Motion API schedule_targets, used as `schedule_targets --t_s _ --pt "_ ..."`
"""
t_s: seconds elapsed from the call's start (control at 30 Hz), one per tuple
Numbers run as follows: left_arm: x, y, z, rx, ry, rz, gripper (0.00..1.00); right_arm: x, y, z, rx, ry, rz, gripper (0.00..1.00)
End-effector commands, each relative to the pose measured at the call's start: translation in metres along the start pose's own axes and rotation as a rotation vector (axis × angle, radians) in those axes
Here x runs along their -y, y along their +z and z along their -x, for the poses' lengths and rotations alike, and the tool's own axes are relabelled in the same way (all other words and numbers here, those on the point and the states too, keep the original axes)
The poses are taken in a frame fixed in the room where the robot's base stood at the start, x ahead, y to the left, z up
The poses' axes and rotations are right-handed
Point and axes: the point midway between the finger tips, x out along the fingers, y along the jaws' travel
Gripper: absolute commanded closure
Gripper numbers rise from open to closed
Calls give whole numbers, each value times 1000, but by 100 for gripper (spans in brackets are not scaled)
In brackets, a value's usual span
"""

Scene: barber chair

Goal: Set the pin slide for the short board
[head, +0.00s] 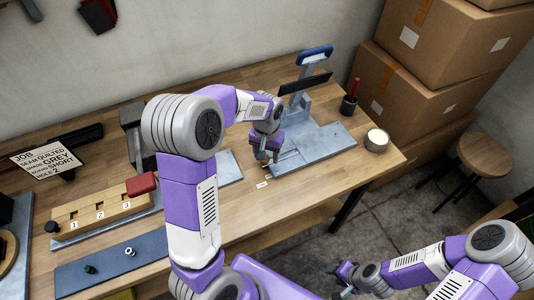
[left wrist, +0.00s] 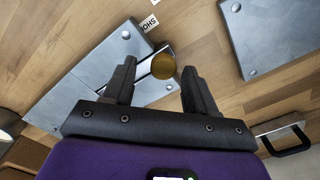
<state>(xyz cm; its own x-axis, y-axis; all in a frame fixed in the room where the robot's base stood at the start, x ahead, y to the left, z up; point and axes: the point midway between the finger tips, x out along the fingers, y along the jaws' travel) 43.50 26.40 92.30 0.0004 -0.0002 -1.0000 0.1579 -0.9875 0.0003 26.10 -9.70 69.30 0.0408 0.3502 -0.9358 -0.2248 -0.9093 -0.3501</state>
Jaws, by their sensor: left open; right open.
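The pin slide's brass knob (left wrist: 163,66) shows between the fingertips of my open left gripper (left wrist: 159,72) in the left wrist view, with gaps on both sides. The knob sits at the end of a slot in a grey metal base plate (head: 325,143). In the head view my left gripper (head: 264,157) is low over the plate's left end and partly hides the knob. A small white label (head: 262,184) lies beside it; in the left wrist view its letters (left wrist: 149,23) are partly cut off. My right gripper (head: 343,277) is open and empty, off the bench at lower right.
A wooden block (head: 100,209) numbered 1 to 3 stands at left. A blue-handled press (head: 314,55), a dark cup (head: 348,104) and a pale-topped pot (head: 376,140) stand around the plate. Boxes (head: 410,95) stack behind.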

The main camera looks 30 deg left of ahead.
Motion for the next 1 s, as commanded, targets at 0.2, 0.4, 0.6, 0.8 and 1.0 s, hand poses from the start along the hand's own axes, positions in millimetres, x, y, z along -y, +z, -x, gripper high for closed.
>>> schedule_targets --t_s 0.2,0.4,0.6,0.8,1.0 --pt "0 -1 39 -6 2 0 43 4 0 10 0 0 0 57" --pt "-1 -1 65 -4 2 -1 43 6 1 16 0 0 0 57" --pt "-1 0 71 -3 1 -2 43 6 1 17 0 0 0 57" --pt "-1 0 71 -2 1 -2 43 6 1 16 0 0 0 57" --pt "-1 0 71 -2 1 -1 43 6 1 16 0 0 0 57"
